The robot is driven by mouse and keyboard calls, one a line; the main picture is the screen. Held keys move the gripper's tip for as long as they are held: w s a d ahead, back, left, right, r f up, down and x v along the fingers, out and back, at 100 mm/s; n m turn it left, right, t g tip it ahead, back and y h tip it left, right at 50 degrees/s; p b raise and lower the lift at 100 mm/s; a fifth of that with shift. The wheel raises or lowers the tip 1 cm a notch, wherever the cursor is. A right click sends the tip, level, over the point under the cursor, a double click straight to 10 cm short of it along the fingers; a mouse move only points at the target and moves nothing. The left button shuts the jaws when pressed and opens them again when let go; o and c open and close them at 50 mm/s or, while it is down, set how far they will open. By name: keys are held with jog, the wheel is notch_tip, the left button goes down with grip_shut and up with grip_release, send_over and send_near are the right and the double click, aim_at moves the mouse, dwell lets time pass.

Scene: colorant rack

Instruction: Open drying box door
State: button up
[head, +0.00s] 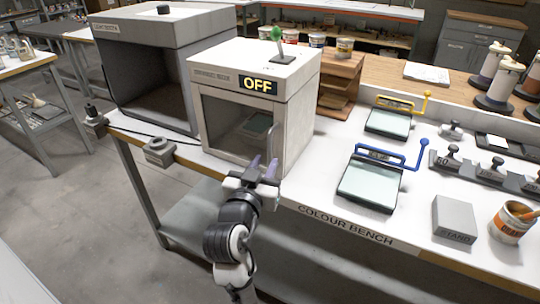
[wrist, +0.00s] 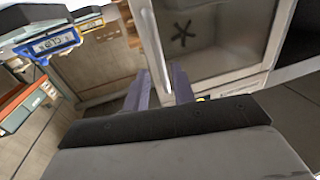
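The drying box (head: 302,98) is a cream cabinet on the bench with an "OFF" display (head: 258,86) on its front. Its glass-fronted door (head: 225,122) looks shut. In the wrist view the door's glass (wrist: 215,40) shows a dark fan shape behind it. My gripper (head: 263,166) is at the lower right of the door in the head view. Its two purple-grey fingers (wrist: 160,88) are apart. A pale upright bar (wrist: 150,40), seemingly the door handle, runs down between them in the wrist view. I cannot tell whether either finger touches it.
A larger grey open-fronted booth (head: 150,75) stands left of the box. A wooden rack (head: 340,82) is close on its right. Yellow-handled (head: 388,122) and blue-handled (head: 370,182) glass plates lie farther right. A green knob (head: 277,34) tops the box. The floor before the bench is clear.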

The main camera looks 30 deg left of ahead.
aim_at(269, 154)
jog(key=p+x, duration=0.1)
jog(key=x, duration=0.4)
jog(key=shift+w+r, duration=0.1)
grip_shut()
